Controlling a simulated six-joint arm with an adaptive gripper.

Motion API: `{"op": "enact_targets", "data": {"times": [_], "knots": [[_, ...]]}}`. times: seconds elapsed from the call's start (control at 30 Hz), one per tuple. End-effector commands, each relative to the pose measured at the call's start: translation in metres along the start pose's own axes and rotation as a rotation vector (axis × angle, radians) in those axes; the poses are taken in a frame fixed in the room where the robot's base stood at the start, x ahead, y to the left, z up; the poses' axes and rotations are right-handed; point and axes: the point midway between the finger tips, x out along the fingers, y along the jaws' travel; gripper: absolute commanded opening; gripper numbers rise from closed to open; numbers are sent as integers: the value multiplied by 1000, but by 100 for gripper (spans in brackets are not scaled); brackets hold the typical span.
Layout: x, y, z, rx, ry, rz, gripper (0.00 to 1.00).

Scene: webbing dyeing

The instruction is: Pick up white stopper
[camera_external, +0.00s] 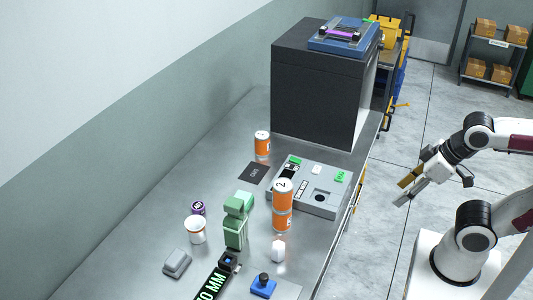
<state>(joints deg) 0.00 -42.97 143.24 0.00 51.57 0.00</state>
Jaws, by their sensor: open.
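A small white block-like piece (278,250) stands on the steel table, to the right of the green device, and may be the white stopper. A smaller white piece (317,170) sits on the grey panel box (330,208) farther back; I cannot tell for sure which is the stopper. My gripper (408,189) is open and empty, in the air to the right of the table and well apart from both white pieces. Its two fingers point left and down.
A green device (236,225), a white cup (195,231) and a blue button box (263,286) are nearby. A large black box (315,90) fills the back.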

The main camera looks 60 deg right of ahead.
Motion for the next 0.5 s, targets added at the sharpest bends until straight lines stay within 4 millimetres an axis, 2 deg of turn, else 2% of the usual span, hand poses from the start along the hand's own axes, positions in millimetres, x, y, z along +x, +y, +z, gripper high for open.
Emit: {"op": "enact_targets", "data": {"times": [0.33,0.5], "knots": [[0,-2,-2,-1,2,-5,47],[4,-13,-16,-5,23,-41,47]]}}
